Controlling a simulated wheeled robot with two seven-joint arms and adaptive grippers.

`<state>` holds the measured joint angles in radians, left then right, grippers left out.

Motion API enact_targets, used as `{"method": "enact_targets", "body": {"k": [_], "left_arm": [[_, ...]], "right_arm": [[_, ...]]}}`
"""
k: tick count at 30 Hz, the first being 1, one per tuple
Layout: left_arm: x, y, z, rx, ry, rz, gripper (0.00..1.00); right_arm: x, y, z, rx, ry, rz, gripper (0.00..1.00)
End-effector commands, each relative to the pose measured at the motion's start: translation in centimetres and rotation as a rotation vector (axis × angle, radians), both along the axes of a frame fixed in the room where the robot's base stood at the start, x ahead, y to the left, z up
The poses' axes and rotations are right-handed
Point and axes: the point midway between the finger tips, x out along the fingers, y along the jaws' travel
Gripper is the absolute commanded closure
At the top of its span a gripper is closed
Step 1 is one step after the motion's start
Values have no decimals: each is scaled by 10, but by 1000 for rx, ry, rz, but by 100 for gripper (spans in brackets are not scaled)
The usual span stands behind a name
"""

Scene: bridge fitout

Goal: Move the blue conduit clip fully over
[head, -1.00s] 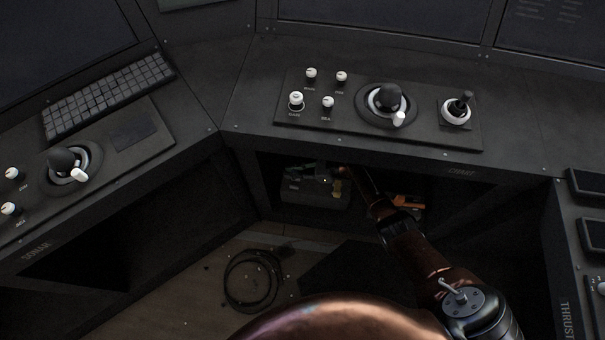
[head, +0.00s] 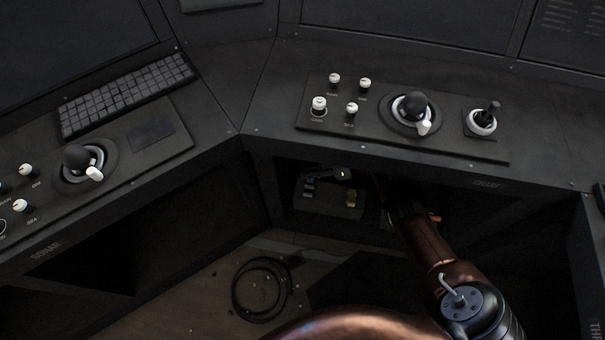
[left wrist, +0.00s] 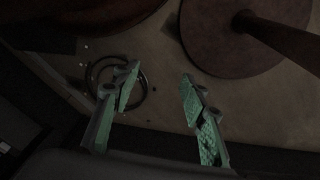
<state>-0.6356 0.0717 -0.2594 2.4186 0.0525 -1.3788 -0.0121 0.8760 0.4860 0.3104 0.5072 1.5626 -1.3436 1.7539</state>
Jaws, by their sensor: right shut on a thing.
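My right arm reaches into the dark open bay (head: 470,225) under the chart console. I cannot pick out the blue conduit clip in either view; the bay is too dark. My left gripper (left wrist: 160,95) is open and empty in the left wrist view, above the floor.
The dark box (head: 322,202) has a yellow piece (head: 352,199) at its right. The console edge (head: 370,156) overhangs the bay. A coiled black cable (head: 260,289) lies on the floor; the coil also shows in the left wrist view (left wrist: 142,90). Small bits are scattered around it.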

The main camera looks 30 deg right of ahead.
Motion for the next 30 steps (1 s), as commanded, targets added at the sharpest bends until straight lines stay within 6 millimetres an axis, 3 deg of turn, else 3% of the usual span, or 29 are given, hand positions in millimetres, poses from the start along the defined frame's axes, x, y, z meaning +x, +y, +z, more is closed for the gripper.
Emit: {"method": "enact_targets", "body": {"k": [9, 25, 26, 30], "left_arm": [[6, -6, -7, -13, -25, -3, 60], [7, -6, -10, -15, -27, -3, 60], [7, -6, -9, -14, -28, -3, 60], [9, -6, -8, -14, -33, -3, 60]], "right_arm": [[-1, -17, -2, -6, -1, -20, 100], [-1, -20, -1, -7, -3, -24, 100], [-1, -20, -1, -7, -3, -24, 83], [-1, -20, -1, -6, -3, -24, 73]]}}
